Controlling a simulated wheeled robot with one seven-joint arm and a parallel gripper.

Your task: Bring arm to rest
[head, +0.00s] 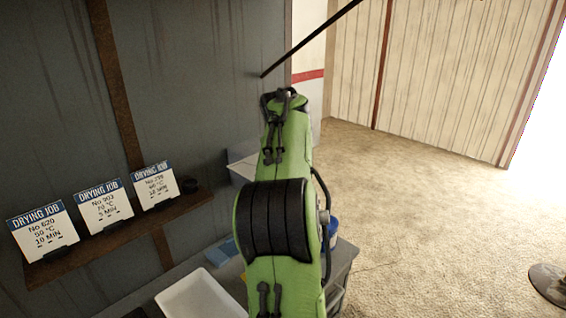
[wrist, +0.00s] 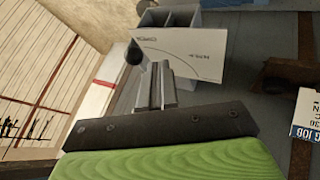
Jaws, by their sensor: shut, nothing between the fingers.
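My green arm (head: 280,200) stands upright in the middle of the head view, and its links hide my gripper there. In the wrist view my gripper (wrist: 158,68) has its two grey fingers together and empty. Beyond the fingertips is a grey box-like holder (wrist: 182,16) with a white printed card (wrist: 176,54) across its front. A dark rounded object (wrist: 135,53) shows just left of the fingertips; I cannot tell whether it is near them.
Three "Drying Job" cards (head: 104,207) stand on a brown wall shelf (head: 120,240) at left. Below are a white tray (head: 203,297) and a grey table (head: 345,258). A thin dark rod (head: 310,40) slants above my arm. The floor (head: 430,200) at right is mostly clear.

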